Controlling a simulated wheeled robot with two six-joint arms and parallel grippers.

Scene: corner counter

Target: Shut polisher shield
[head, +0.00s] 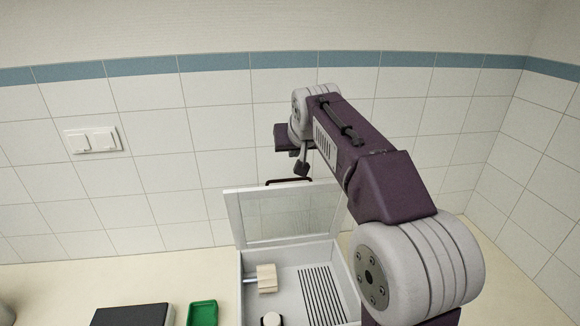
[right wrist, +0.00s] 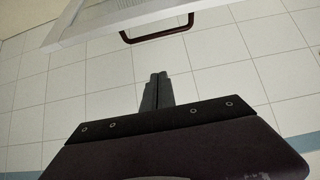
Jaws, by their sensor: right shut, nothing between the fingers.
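The polisher (head: 244,268) is a pale box on the counter with its clear, white-framed shield (head: 232,218) raised, leaning back toward the wall. A dark red-brown handle (head: 275,182) sits on the shield's top edge; it also shows in the right wrist view (right wrist: 158,37). Inside the box are a cream block on a spindle (head: 266,278), a round white knob (head: 271,319) and a slotted panel. My right gripper (head: 302,168) is shut and empty, above the shield's top edge near the handle, apart from it. In the right wrist view its fingers (right wrist: 158,80) are together, pointing toward the handle. My left gripper is out of view.
A green tray (head: 203,313) and a dark box (head: 133,315) lie on the counter left of the polisher. A tiled wall with a white double switch (head: 93,140) stands behind. The counter right of the polisher looks clear.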

